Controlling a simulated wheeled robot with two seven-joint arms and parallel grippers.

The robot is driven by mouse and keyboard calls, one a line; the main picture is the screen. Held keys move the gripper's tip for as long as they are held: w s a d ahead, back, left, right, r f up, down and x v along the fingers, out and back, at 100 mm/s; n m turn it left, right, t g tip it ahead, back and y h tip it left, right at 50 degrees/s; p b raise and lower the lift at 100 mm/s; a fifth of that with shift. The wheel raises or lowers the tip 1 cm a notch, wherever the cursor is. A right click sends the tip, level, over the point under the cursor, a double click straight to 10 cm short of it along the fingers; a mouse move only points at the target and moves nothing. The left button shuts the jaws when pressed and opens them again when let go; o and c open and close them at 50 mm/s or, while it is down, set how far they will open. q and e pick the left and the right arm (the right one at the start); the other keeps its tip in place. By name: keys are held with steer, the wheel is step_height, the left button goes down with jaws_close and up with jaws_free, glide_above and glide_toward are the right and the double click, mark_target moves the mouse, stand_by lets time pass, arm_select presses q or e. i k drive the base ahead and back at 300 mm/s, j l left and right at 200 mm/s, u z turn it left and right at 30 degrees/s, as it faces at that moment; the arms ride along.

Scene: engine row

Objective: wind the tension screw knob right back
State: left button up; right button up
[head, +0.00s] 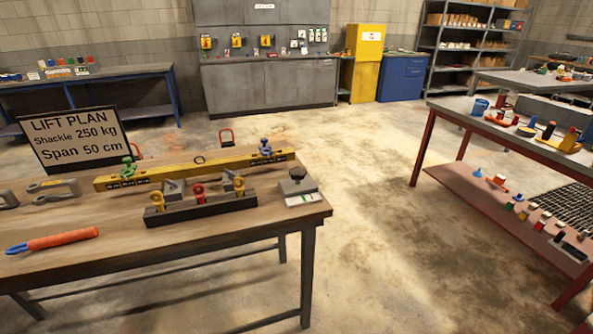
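A dark round knob (297,172) sits on top of a small grey block (297,186) near the right end of the wooden table. A pale labelled plate (300,199) lies at the front of this block. This is the only plain knob I make out on the table, but I cannot tell for sure that it is the tension screw knob. Its screw thread and how far it is wound cannot be made out. Neither of my grippers shows in the head view.
On the wooden table (200,231) lie a yellow beam (190,172) with green and blue shackles, a dark rack (203,210) with yellow and red pieces, and an orange-handled tool (52,241). A lift plan sign (74,138) stands behind. Open floor lies to the right.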

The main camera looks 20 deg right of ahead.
mark_target(298, 173)
steer(key=i+l, duration=0.1)
steer(key=l, duration=0.95)
steer(key=i+l, duration=0.15)
steer(key=l, duration=0.9)
steer(key=i+z, duration=0.05)
